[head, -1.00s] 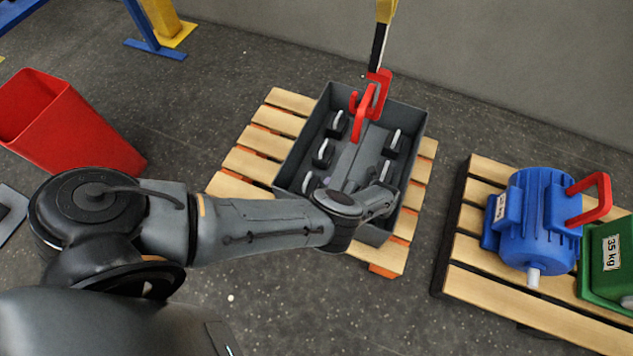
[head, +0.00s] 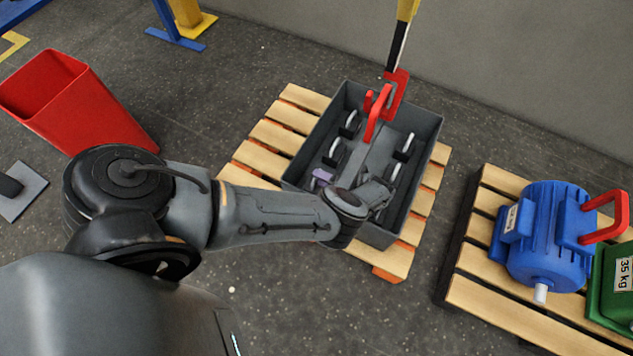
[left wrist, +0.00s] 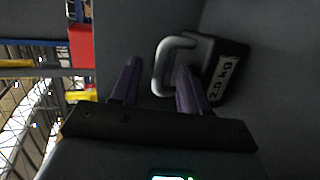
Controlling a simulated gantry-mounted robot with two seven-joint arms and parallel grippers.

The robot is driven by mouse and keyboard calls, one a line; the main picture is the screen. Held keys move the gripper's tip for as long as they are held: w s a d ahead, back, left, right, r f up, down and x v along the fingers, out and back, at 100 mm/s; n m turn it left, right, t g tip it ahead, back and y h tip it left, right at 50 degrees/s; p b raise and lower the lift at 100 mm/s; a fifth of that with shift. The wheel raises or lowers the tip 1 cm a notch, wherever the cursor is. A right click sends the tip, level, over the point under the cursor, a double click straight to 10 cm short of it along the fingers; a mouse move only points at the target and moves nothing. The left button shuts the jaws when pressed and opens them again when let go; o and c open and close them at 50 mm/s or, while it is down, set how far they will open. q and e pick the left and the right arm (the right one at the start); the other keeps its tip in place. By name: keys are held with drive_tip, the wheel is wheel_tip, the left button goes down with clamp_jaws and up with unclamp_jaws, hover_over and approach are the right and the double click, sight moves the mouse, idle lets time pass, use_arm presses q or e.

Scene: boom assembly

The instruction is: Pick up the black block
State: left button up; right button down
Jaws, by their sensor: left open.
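Several black blocks with pale handles sit in a grey crate (head: 425,122), such as one at the left (head: 336,153) and one at the right (head: 404,147). My left gripper (head: 378,191) is low over the near part of the crate, its fingertips not clear in the head view. In the left wrist view its two dark purple fingers (left wrist: 158,66) are apart. A black block (left wrist: 222,72) labelled 2.0 kg is close ahead at their right. The left end of its grey handle shows between the fingers, and the right finger overlaps the block. My right gripper is not seen.
A red hook (head: 396,92) hangs at a red handle (head: 377,113) at the crate's middle. The crate stands on a wooden pallet (head: 262,150). A red bin (head: 75,100) stands left; a blue motor (head: 545,235) and green weight (head: 612,285) stand right.

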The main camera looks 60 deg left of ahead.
use_arm(q)
drive_tip(key=shift+s+a+f, duration=0.1)
drive_tip(key=shift+s+a, duration=0.05)
drive_tip(key=shift+a, duration=0.1)
drive_tip(key=shift+d, duration=0.15)
drive_tip(key=c, duration=0.3)
clamp_jaws()
idle(0.7)
drive_tip(key=shift+a+r, duration=0.2)
drive_tip(key=shift+r, duration=0.05)
